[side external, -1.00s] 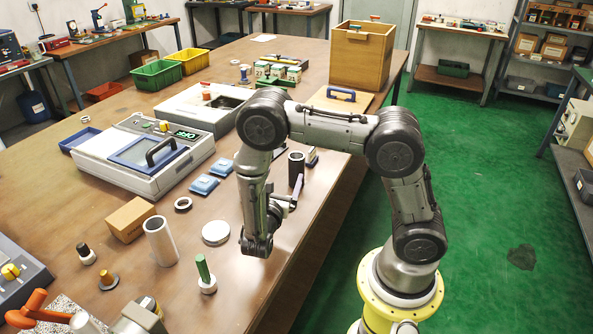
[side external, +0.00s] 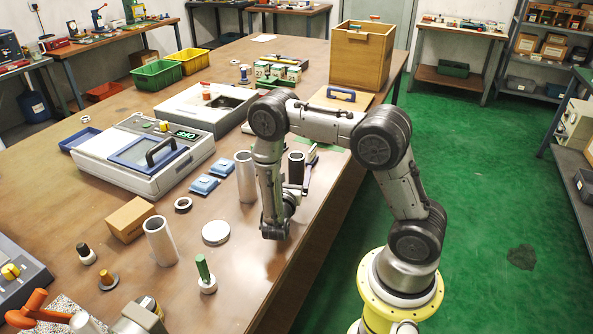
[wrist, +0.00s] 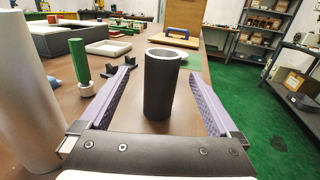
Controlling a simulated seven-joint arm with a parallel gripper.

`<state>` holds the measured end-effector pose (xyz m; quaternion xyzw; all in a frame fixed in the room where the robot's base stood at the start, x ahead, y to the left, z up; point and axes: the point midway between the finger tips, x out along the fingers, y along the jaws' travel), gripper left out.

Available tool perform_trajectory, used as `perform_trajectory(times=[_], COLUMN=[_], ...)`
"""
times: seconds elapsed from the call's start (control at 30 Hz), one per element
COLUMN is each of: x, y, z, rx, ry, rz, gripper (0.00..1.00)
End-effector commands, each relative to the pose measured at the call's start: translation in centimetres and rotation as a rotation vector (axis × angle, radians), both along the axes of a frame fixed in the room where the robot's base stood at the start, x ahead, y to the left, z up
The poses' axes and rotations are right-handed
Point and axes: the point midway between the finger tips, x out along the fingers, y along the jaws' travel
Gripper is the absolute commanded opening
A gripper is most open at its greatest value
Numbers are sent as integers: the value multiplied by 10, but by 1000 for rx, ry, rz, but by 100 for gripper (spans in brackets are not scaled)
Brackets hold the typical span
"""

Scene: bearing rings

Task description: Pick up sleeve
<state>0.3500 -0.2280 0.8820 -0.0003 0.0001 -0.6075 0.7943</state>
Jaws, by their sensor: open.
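The sleeve appears to be a dark, hollow upright cylinder. In the wrist view the dark sleeve (wrist: 162,90) stands on the table between the two purple fingers of my gripper (wrist: 158,70). The fingers are open, with a gap visible on each side of it. In the side view the sleeve (side external: 296,170) stands upright near the table's right edge, its lower part hidden by my arm. One purple finger of my gripper (side external: 305,172) shows just to its right.
A light grey tube (side external: 246,177) stands close left of my arm; it looms at the left in the wrist view (wrist: 28,90). A green peg in a pale base (wrist: 80,65) and a small dark block (wrist: 122,75) stand beyond the left finger. Another grey tube (side external: 160,241) stands nearer.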

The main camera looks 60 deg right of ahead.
Motion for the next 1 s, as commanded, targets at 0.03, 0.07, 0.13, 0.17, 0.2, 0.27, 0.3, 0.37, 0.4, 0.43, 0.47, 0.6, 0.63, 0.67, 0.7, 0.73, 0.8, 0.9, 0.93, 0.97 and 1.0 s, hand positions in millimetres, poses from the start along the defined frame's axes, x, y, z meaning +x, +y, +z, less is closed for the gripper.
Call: perform_trajectory(times=[0.03,0.07,0.13,0.17,0.2,0.27,0.3,0.37,0.4,0.43,0.47,0.6,0.63,0.67,0.7,0.73,0.8,0.9,0.93,0.97,1.0], x=[0,1,2,3,4,6,8,9,10,10,10,11,11,10,10,10,10,10,10,10,10], y=[-6,-9,-20,-24,-30,-37,-41,-45,-47,-48,-48,-48,-48,-48,-48,-48,-48,-48,-48,-48,-48], z=[0,0,1,1,1,1,1,1,1,1,1,1,1,1,1,1,1,1,1,1,1], rx=[0,0,1,1,1,0,0,0,0,0,0,0,0,0,0,0,0,0,0,0,0], ry=[-1,-1,-2,-2,-2,-1,-1,-1,-1,-1,-1,-1,-1,-1,-1,-1,-1,-1,-1,-1,0], rz=[-4,-6,-7,-6,-7,-6,-4,-4,-4,-2,-1,-1,-1,-1,-1,-1,-1,-1,-1,-1,-1], gripper=[96,96,96,96,96,96,96,96,96,96,96,96,96,95,88,82,70,52,46,41,34])
